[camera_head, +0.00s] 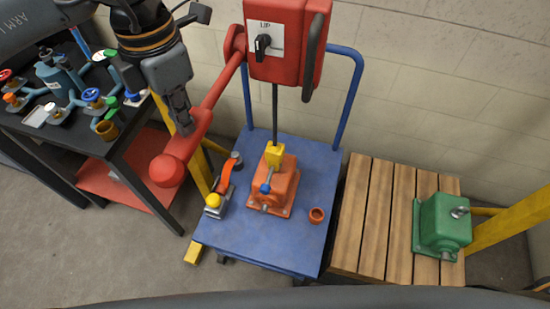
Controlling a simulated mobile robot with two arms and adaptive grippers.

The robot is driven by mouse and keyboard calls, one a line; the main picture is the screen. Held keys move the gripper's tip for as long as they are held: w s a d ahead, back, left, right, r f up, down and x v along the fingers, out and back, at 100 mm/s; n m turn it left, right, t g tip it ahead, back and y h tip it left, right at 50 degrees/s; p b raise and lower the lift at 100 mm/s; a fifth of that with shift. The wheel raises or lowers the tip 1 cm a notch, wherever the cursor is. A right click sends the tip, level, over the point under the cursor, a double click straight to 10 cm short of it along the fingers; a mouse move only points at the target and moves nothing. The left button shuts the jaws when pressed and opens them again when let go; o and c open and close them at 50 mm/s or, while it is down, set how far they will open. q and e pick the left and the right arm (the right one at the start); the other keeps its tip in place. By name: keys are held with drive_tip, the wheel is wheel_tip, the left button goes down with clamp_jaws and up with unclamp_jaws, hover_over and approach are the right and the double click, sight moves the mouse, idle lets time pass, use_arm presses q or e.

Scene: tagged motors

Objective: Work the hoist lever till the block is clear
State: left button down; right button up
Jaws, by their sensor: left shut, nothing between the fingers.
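The red hoist (274,62) hangs at top center with a selector marked UP. Its red lever (207,107) slants down to the left and ends in a round red knob (167,171). My left gripper (184,126) is shut and empty, close beside the lever's left side above the knob; I cannot tell if they touch. A dark chain (275,112) runs down from the hoist to a yellow hook block (275,155) at the orange motor (273,190). The motor appears to sit upright on the blue cart (250,246); any gap beneath is not visible. My right gripper is not in view.
An orange-handled clamp (223,180) and a small orange cup (317,215) are on the cart. A green motor (443,224) stands on the slatted bench (376,212) at right. A dark table (133,137) with valves and pipes stands at left.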

use_arm(q)
drive_tip(key=shift+f, duration=0.1)
drive_tip(key=shift+w+f+b, duration=0.1)
drive_tip(key=shift+f+b, duration=2.6)
drive_tip(key=shift+b, duration=0.05)
drive_tip(key=shift+f, duration=0.15)
drive_tip(key=f+b, duration=0.3)
drive_tip(key=shift+w+d+f+b, duration=0.15)
drive_tip(key=shift+w+b, duration=0.15)
drive_tip(key=shift+w, duration=0.1)
